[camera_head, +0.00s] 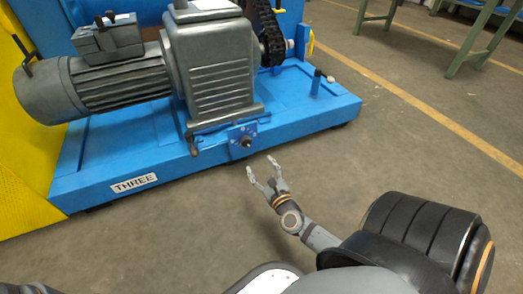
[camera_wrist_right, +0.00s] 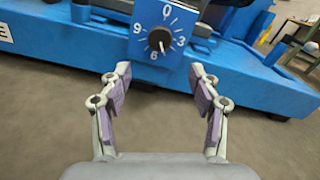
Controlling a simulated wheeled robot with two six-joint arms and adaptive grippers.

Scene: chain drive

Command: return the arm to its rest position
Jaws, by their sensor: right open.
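My right gripper (camera_head: 262,172) is open and empty. It is in front of the blue machine base (camera_head: 95,172) and apart from it. In the right wrist view its two fingers (camera_wrist_right: 161,90) are spread, with purple pads facing each other. Beyond them is a blue dial plate (camera_wrist_right: 180,14) with a black knob (camera_wrist_right: 159,40) and the marks 0, 3, 6 and 9. The knob's pointer is toward the lower part of the dial, near the 6. The dial also shows in the head view (camera_head: 246,142). My left gripper is not in view.
A grey motor and gearbox (camera_head: 210,65) stand on the blue base, with a dark chain (camera_head: 270,35) behind. A yellow panel (camera_head: 25,190) is at the left. Green table legs (camera_head: 470,45) are at the upper right. The floor (camera_head: 400,150) right of the base is clear.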

